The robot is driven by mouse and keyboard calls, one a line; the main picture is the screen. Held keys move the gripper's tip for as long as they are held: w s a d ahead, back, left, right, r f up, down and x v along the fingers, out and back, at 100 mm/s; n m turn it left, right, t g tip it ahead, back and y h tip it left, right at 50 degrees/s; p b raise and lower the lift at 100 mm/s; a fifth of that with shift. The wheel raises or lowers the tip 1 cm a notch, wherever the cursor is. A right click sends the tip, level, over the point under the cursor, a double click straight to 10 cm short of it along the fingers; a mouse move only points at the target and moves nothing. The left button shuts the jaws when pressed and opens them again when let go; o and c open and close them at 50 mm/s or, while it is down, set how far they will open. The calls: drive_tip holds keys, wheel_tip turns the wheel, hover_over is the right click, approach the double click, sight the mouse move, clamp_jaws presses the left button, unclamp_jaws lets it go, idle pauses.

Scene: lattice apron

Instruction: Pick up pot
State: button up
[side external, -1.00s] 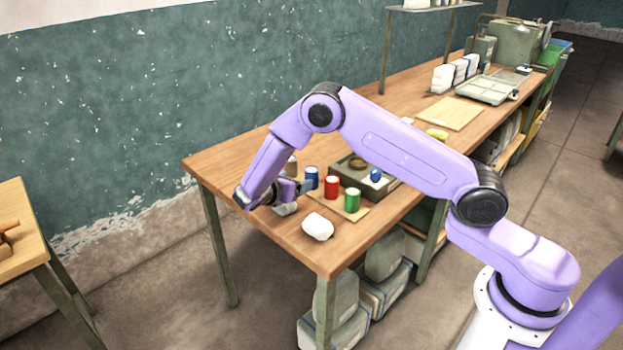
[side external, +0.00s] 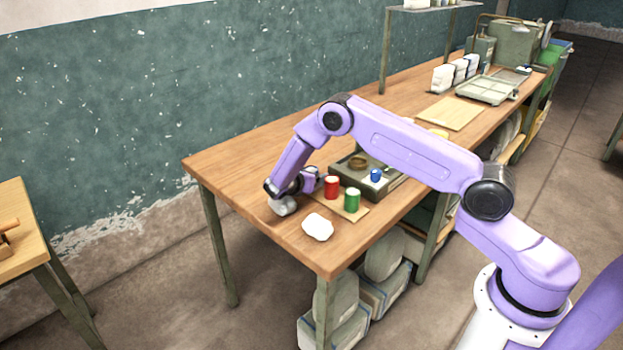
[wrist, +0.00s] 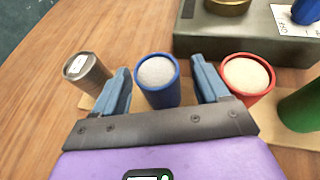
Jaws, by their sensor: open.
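In the wrist view a blue pot (wrist: 157,96) filled with pale grains stands upright between the two fingers of my open gripper (wrist: 162,76). Whether the fingers touch it I cannot tell. In the side view my gripper (side external: 314,182) is low over the table and hides most or all of this pot. A red pot (wrist: 248,78) with cream contents stands just right of the right finger; it also shows in the side view (side external: 331,188). A green pot (side external: 352,200) stands farther right, and its edge shows in the wrist view (wrist: 302,108).
A grey-brown can (wrist: 86,72) stands left of the left finger. A grey tray-like case (side external: 398,188) behind the pots holds a small blue item (side external: 375,175) and a brown round dish (side external: 358,162). A white lump (side external: 318,228) lies at the front. The table's left end is clear.

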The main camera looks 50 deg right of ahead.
drive_tip(key=shift+d+f, duration=0.15)
drive_tip(key=shift+d, duration=0.1)
drive_tip(key=c, duration=1.1)
drive_tip(key=shift+o, duration=0.2)
